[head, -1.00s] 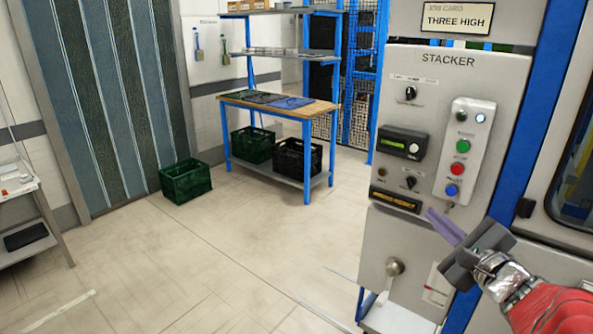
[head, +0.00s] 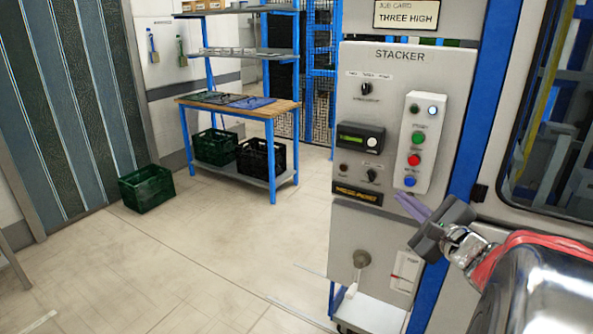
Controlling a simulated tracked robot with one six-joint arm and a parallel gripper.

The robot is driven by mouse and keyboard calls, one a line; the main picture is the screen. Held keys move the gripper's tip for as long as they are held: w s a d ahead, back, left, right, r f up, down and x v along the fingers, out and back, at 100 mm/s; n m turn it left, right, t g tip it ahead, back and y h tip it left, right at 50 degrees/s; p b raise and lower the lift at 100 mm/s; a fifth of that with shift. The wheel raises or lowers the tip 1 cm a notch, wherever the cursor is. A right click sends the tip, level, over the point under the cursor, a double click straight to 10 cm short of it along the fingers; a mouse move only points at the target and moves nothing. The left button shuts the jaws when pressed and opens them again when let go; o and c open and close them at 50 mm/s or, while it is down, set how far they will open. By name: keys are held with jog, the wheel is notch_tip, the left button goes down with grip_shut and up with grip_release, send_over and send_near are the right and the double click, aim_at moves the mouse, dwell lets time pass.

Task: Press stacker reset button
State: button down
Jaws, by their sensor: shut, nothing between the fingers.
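The stacker panel (head: 385,75) is a grey cabinet face at the right of centre, marked STACKER. A pale button box (head: 432,108) on it carries a green button (head: 418,138), a red button (head: 414,160) and a blue button (head: 410,181) in a column, with small lamps above. The button labels are too small to read. My gripper (head: 404,200) is shut and empty, its purple fingers pointing up and left. In the picture its tips lie just below the blue button; I cannot tell whether they touch the panel.
A display unit (head: 360,138), a selector knob (head: 366,88) and a lever with a round hub (head: 361,258) are on the cabinet. A blue-legged bench (head: 286,108) holds crates, and a green crate (head: 147,189) stands on the floor. The floor left of the cabinet is clear.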

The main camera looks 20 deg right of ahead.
jog(key=shift+w+d, duration=0.7)
jog(key=shift+d, duration=0.25)
jog(key=shift+w+d, duration=0.7)
jog(key=shift+d, duration=0.2)
jog(key=shift+w+d, duration=0.1)
dwell(0.7)
jog(key=shift+w+d, duration=0.1)
jog(key=shift+d, duration=0.1)
jog(key=shift+w+d, duration=0.25)
jog(key=shift+d, duration=0.1)
dwell(1.0)
jog(key=shift+s+a, duration=0.1)
jog(key=shift+a, duration=0.05)
dwell(0.3)
jog(key=shift+s+a, duration=0.4)
jog(key=shift+a, duration=0.15)
jog(key=shift+s, duration=0.1)
jog(key=s+a, duration=0.1)
jog(key=a, duration=0.1)
jog(key=s+a, duration=0.2)
dwell(0.6)
